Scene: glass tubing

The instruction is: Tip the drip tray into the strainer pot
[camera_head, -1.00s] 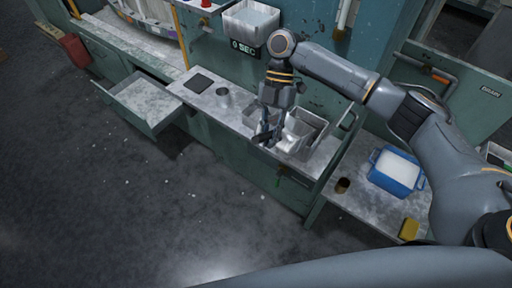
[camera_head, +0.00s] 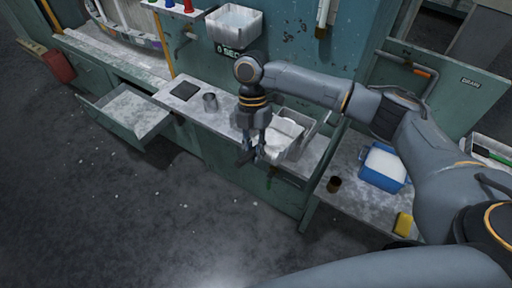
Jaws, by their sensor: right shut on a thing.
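My right gripper (camera_head: 252,155) points down over the front edge of the counter, at the near left side of a pale grey metal tray (camera_head: 272,146). It is shut on what looks like the rim of this drip tray; the fingers partly hide the grip. The tray sits at or in a grey open-topped metal bin (camera_head: 303,145) with pale contents. A small grey metal cup (camera_head: 210,102), possibly the strainer pot, stands upright on the counter left of the gripper, apart from it. My left gripper is out of view.
A dark square pad (camera_head: 185,90) lies left of the cup. An open drawer (camera_head: 125,112) juts out at left. A blue tub (camera_head: 383,166), a brown cup (camera_head: 334,184) and a yellow block (camera_head: 403,224) stand on the right bench. The floor in front is mostly clear.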

